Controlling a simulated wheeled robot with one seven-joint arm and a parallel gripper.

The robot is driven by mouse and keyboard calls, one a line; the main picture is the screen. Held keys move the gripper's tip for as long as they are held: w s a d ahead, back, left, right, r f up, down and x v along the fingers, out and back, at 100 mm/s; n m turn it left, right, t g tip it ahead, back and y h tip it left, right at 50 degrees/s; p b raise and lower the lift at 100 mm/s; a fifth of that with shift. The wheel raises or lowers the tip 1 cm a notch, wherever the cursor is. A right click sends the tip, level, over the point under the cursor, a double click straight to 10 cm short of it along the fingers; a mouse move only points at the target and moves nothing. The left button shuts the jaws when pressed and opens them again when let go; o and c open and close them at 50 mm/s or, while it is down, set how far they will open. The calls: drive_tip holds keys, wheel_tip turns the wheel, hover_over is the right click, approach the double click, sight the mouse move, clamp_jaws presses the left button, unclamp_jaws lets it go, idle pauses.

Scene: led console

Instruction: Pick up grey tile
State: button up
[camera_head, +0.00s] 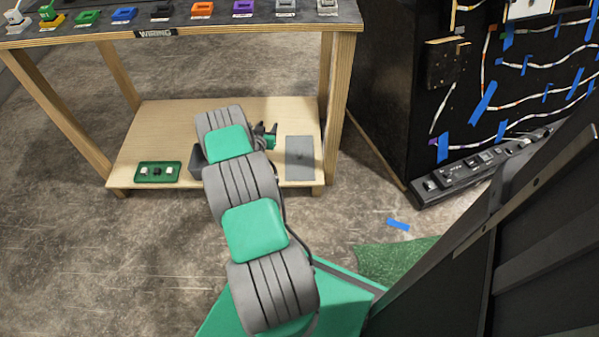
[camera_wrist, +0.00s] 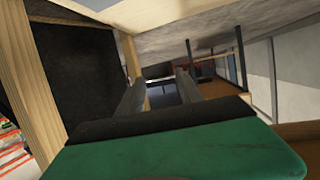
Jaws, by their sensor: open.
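A grey rectangular tile (camera_head: 300,157) lies flat at the right end of the lower wooden shelf. My arm reaches over the shelf, and my gripper (camera_head: 266,131) is above it, just left of the tile's upper-left corner and apart from it. In the wrist view my gripper (camera_wrist: 161,82) has its two fingers spread with nothing between them. I cannot make out the tile in the wrist view.
The lower shelf (camera_head: 135,125) also bears a green tray (camera_head: 158,172) with small parts and a dark bin (camera_head: 197,157) partly behind my arm. The upper tabletop (camera_head: 330,17) holds coloured parts above. A wooden leg (camera_head: 341,100) stands right of the tile.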

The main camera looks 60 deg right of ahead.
drive_tip(key=h+b, duration=0.2)
drive_tip(key=b, duration=0.3)
approach(300, 154)
drive_tip(key=shift+s+d+f, duration=0.15)
drive_tip(key=shift+s+d, duration=0.1)
drive_tip(key=shift+d, duration=0.15)
drive_tip(key=b+x, duration=0.1)
drive_tip(key=x, duration=0.1)
drive_tip(key=b+x, duration=0.3)
drive_tip(key=x, duration=0.2)
drive_tip(key=shift+w+a+f+b, duration=0.15)
drive_tip(key=shift+w+b, duration=0.1)
drive_tip(key=shift+b, duration=0.05)
drive_tip(key=shift+w, duration=0.1)
clamp_jaws()
drive_tip(key=shift+r, duration=0.2)
